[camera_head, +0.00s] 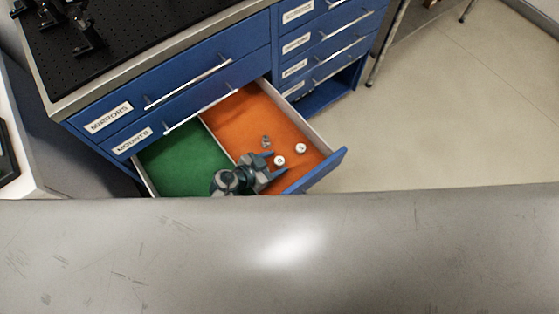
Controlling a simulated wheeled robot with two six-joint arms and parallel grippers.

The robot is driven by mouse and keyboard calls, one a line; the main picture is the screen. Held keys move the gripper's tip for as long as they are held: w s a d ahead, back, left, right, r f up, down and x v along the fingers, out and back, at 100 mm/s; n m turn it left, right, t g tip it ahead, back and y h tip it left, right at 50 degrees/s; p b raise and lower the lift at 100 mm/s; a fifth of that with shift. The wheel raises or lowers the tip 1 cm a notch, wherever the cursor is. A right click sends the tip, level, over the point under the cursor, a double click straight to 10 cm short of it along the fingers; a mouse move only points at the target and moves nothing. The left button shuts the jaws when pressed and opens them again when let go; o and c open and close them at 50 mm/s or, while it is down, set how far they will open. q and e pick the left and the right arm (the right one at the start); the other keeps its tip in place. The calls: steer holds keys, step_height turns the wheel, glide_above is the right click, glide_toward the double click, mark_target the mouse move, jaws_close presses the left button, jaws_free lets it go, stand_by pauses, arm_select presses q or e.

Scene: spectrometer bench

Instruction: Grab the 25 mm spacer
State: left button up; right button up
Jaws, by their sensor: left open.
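An open drawer has a green section (172,158) on the left and an orange section (233,118) on the right. Several small parts lie on the orange floor: a white-topped round piece (300,148), another white-topped round piece (279,160), and small grey metal pieces (266,142). Their size marks are too small to read, so I cannot tell which is the 25 mm spacer. My left gripper (277,165) is open over the orange section, its fingers by the nearer white-topped piece. I cannot tell whether they touch it. My right gripper is not in view.
The drawer's blue front (318,171) and a thin divider bound the orange section. Closed blue drawers labelled MIRRORS (190,85) and MOUNTS are above, under a black breadboard (130,35). More drawers stand at right. The floor (450,110) is clear. A grey surface hides the lower view.

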arm_select(q)
steer(key=shift+w+d+f, duration=0.3)
steer(key=shift+d, duration=0.1)
steer(key=c, duration=1.1)
steer(key=shift+r, duration=0.1)
